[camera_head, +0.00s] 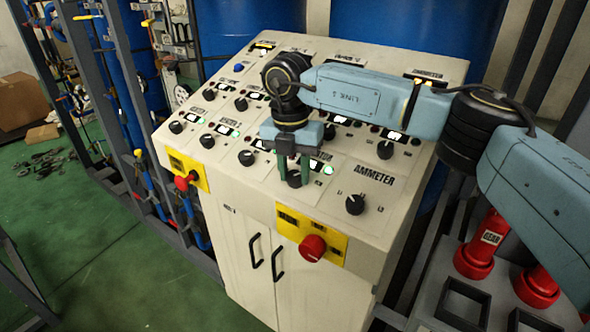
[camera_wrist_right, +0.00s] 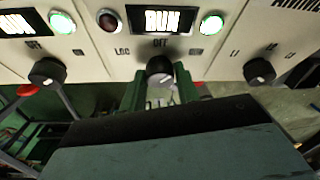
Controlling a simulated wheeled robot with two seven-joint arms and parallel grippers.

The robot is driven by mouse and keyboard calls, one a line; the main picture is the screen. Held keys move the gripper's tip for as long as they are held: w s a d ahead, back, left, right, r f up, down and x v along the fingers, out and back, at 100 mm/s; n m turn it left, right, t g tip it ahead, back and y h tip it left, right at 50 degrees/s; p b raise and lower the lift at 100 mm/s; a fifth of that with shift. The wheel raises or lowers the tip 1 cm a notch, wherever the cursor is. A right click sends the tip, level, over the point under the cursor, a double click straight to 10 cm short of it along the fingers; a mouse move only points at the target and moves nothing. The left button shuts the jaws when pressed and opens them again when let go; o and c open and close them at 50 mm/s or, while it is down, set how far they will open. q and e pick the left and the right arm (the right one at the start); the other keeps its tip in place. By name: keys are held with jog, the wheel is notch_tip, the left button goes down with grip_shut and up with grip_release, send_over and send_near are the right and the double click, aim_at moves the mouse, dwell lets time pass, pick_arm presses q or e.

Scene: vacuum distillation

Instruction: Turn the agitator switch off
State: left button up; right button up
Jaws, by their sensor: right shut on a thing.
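The agitator switch (camera_head: 294,180) is a small black rotary knob on the sloping panel of a cream control cabinet (camera_head: 255,235). A label ending in "TOR" shows beside it, partly hidden by my gripper. My right gripper (camera_head: 293,175) points down at the panel, with its two green fingers on either side of the knob, shut on it. In the right wrist view the knob (camera_wrist_right: 160,68) sits between the fingertips (camera_wrist_right: 160,85), below a lit "RUN" display (camera_wrist_right: 168,20) and a lit green lamp (camera_wrist_right: 211,24). "LOC" and "OFF" are marked above the knob; its pointer direction is unclear. My left gripper is out of view.
The ammeter knob (camera_head: 355,204) is to the right, and similar knobs (camera_head: 246,158) line the panel to the left. Two red knobs on yellow plates, one at front (camera_head: 312,247) and one at left (camera_head: 186,180), stick out below the panel edge. Blue tanks (camera_head: 395,35) stand behind.

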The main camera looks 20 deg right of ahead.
jog(key=n, duration=0.2)
jog(key=n+h, duration=0.1)
jog(key=n, duration=0.1)
jog(key=shift+w+a+g, duration=0.15)
jog(key=shift+a+g, duration=0.05)
jog(key=shift+g, duration=0.2)
jog(key=shift+a+n+h, duration=0.1)
jog(key=shift+n+h, duration=0.6)
jog(key=shift+n, duration=0.9)
jog(key=o, duration=1)
jog(key=shift+c, duration=0.2)
jog(key=v, duration=1.3)
jog(key=shift+w+a, duration=0.15)
